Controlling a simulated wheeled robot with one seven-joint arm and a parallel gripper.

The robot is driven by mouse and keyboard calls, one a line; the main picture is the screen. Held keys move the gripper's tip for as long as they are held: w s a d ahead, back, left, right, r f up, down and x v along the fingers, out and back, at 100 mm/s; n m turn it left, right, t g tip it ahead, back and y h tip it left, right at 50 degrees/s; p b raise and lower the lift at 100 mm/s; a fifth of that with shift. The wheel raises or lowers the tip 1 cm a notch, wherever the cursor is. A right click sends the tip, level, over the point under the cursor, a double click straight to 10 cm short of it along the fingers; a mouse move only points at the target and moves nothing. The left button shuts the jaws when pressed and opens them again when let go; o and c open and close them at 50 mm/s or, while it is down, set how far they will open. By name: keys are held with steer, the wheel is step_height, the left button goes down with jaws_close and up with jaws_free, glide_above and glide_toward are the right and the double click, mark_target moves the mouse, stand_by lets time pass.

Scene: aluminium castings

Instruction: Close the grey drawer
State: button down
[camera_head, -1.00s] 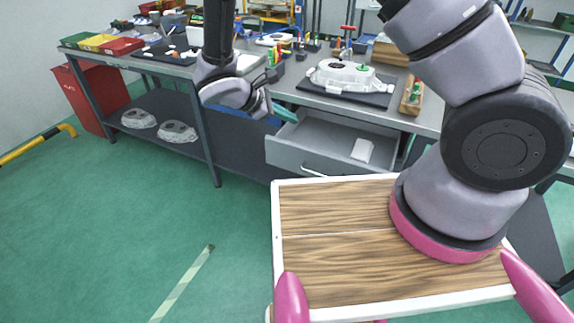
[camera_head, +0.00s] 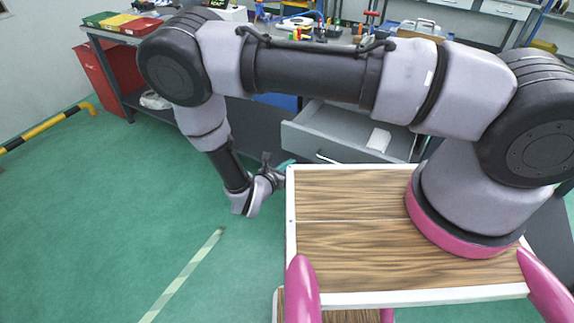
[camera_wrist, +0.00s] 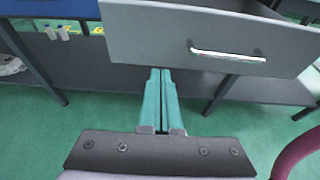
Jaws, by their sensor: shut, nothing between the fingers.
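The grey drawer (camera_head: 335,141) is pulled out from under the workbench, in the middle of the head view. A white block or packet (camera_head: 378,139) lies inside it. In the wrist view the drawer's front (camera_wrist: 215,42) with its silver handle (camera_wrist: 228,54) fills the upper part. My gripper (camera_head: 289,163) is low and to the left of the drawer front, just beyond the wooden top's left corner. In the wrist view the two teal fingers (camera_wrist: 160,75) are together and empty, pointing at the drawer front's lower edge. I cannot tell whether they touch it.
The workbench (camera_head: 270,40) carries tools and coloured bins (camera_head: 122,22); my arm hides much of it. A red cabinet (camera_head: 108,77) stands at the left. A yellow-black barrier (camera_head: 50,131) is on the far left. Open green floor lies left of my base.

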mark_target(307, 147)
steer(key=x, duration=0.6)
steer(key=r+x, duration=0.1)
steer(key=x, duration=0.2)
steer(key=shift+w+d, duration=0.2)
steer(key=shift+w, duration=0.15)
steer(key=shift+w, duration=0.1)
steer(key=w+d, duration=0.4)
steer(key=w, duration=0.2)
steer(key=w+d, duration=0.4)
steer(key=w, duration=0.3)
steer(key=w+d, duration=0.4)
steer(key=w, duration=0.3)
steer(key=shift+w, duration=0.25)
steer(key=shift+w+d+r, duration=0.1)
steer(key=shift+w+d, duration=0.05)
steer(key=shift+w, duration=0.1)
steer(key=shift+r, duration=0.1)
